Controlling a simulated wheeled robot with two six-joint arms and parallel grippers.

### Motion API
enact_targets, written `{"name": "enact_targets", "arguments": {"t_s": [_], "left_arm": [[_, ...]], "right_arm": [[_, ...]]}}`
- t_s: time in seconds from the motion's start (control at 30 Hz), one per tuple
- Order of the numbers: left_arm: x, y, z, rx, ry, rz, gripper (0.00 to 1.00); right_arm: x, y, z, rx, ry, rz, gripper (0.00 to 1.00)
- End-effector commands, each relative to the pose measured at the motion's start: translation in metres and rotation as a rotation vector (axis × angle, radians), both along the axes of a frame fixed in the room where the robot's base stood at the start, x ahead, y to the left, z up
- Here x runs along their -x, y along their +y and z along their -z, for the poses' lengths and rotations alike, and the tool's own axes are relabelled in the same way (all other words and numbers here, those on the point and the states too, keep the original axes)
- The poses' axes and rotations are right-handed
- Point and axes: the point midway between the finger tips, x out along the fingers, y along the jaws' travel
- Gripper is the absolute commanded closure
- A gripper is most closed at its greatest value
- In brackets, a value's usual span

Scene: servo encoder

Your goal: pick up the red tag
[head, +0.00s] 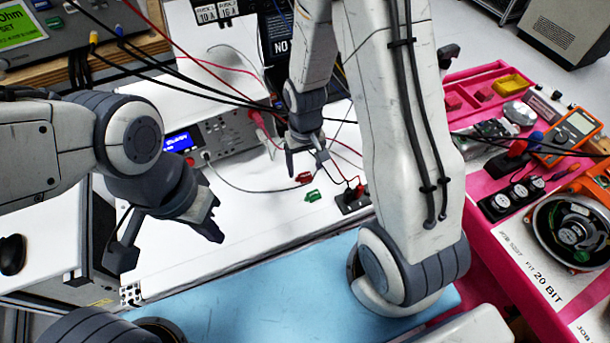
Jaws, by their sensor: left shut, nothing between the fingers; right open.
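The red tag (304,178) is a small red piece on the white work surface (262,225), near the middle of the head view. A similar green tag (312,196) lies just in front of it. My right gripper (307,165) points down with its fingers apart, just above and behind the red tag. I cannot tell whether a fingertip touches it. My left gripper (214,232) is shut and empty over the white surface, to the left of the tags.
Red and black cables hang around my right gripper. A bench instrument (222,131) with a blue display stands behind. A black terminal block (352,199) sits right of the tags. A pink tray (480,183) with parts and a multimeter (570,134) is at right. The blue mat (270,295) in front is mostly clear.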

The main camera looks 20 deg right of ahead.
Motion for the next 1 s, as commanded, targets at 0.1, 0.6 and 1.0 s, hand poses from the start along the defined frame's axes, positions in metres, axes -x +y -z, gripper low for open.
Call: {"name": "enact_targets", "arguments": {"t_s": [0.1, 0.6, 1.0], "left_arm": [[0.0, 0.0, -0.004, 0.0, 0.0, 0.0, 1.0], [0.0, 0.0, -0.004, 0.0, 0.0, 0.0, 1.0], [0.0, 0.0, -0.004, 0.0, 0.0, 0.0, 1.0]], "right_arm": [[-0.001, -0.002, 0.017, 0.0, 0.005, 0.001, 0.22], [-0.002, -0.001, 0.034, 0.0, -0.001, 0.0, 0.53], [-0.002, -0.001, 0.033, 0.0, 0.0, 0.0, 1.0]]}}
